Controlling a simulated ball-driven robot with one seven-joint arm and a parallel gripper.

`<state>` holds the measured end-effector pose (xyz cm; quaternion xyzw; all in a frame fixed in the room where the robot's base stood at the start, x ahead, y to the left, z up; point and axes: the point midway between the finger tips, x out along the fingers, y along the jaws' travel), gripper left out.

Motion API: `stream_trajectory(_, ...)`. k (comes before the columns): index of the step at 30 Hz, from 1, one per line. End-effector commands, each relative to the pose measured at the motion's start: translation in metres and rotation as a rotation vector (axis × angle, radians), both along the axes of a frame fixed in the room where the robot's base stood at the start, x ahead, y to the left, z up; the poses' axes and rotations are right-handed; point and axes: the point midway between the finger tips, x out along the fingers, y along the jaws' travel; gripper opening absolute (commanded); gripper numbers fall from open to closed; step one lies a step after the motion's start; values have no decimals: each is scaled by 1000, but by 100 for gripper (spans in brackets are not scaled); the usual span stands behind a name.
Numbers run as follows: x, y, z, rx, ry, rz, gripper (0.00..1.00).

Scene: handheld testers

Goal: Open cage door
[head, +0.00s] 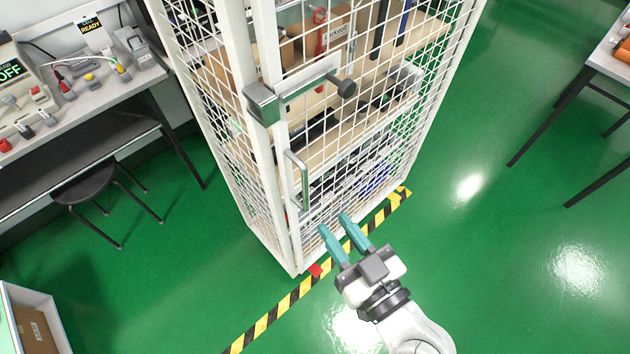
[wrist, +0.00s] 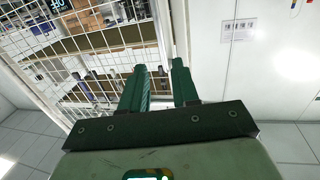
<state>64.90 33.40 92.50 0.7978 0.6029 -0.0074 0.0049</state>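The white wire-mesh cage door (head: 345,150) is the right-hand face of the tall cage and looks closed. A metal latch (head: 262,103) with a bar and dark round knob (head: 346,88) sits across the door's left edge. Below it is an upright metal pull handle (head: 304,182). My gripper (head: 335,222) is open and empty, with its teal fingers apart, in front of the door's lower part, below and right of the handle. In the wrist view the green fingers (wrist: 158,68) point towards the white mesh (wrist: 45,65); the handle and latch cannot be made out there.
Black-and-yellow floor tape (head: 265,345) runs along the cage's base. A workbench (head: 150,75) and black stool (head: 88,185) stand left, an open box (head: 30,320) lower left. Another table (head: 600,62) is at right. The green floor between is clear.

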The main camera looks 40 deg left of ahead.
Motion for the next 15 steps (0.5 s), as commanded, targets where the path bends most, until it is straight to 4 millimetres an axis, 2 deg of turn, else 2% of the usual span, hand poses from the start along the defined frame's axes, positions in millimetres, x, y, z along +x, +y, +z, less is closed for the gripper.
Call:
stream_trajectory(7,4,25,7,20,-9,5,30)
stream_trajectory(15,18,72,7,18,-7,6,30)
